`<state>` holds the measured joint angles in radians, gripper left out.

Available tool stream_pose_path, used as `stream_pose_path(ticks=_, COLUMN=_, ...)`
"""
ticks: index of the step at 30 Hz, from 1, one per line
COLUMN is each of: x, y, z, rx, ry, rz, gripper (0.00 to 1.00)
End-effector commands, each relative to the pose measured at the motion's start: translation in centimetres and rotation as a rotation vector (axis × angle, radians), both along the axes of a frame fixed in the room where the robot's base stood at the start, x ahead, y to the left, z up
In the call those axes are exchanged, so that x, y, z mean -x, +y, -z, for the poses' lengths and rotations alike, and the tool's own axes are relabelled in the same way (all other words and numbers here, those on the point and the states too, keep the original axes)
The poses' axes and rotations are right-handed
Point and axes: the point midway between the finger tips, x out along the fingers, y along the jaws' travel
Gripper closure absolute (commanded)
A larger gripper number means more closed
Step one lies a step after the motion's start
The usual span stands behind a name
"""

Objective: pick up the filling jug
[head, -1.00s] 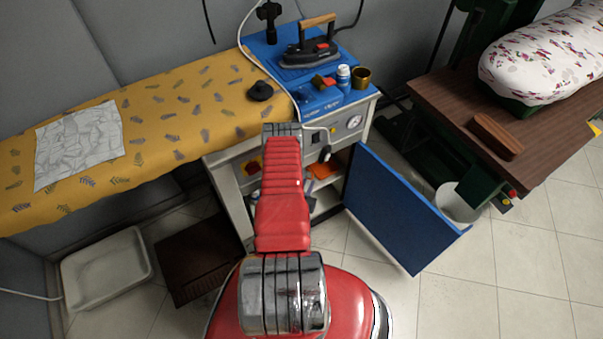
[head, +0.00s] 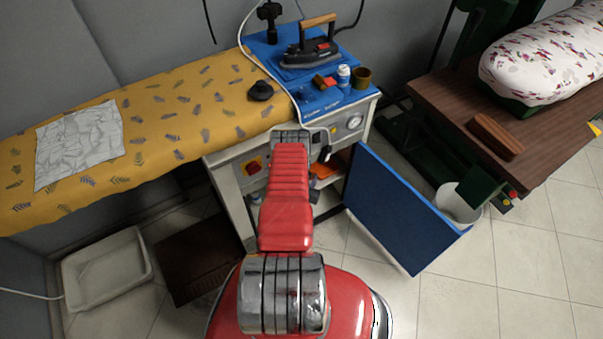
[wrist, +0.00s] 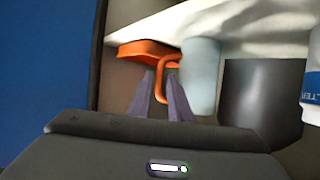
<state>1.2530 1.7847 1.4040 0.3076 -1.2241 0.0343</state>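An orange piece with a hanging loop handle, which I take to be the filling jug (wrist: 150,50), is inside the open cabinet in the wrist view. My gripper (wrist: 160,72) is directly in front of it, its two grey-purple fingers apart, with the orange handle showing between them and near the right finger. I cannot tell whether they touch it. In the head view a bit of orange, seemingly the same jug (head: 342,158), shows in the cabinet right of my red arm, which hides my gripper there.
The cabinet's blue door (head: 405,210) stands open at the right. In the wrist view a pale cylinder (wrist: 201,75), a dark container (wrist: 262,100) and a labelled white bottle (wrist: 312,95) stand right of the jug. The ironing board (head: 190,110) is above left.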

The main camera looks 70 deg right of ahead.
Motion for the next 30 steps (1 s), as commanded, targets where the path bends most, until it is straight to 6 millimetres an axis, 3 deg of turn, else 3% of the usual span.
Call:
stream_pose_path(ticks=7, x=0.1, y=-2.1, z=0.9, rx=0.000, ry=0.000, rz=0.001, gripper=0.82)
stream_pose_path(ticks=25, x=0.1, y=-2.3, z=1.0, rx=-0.001, ry=0.001, rz=0.001, gripper=0.82)
stream_pose_path(ticks=30, x=0.1, y=-2.3, z=1.0, rx=-0.001, ry=0.001, rz=0.001, gripper=0.94)
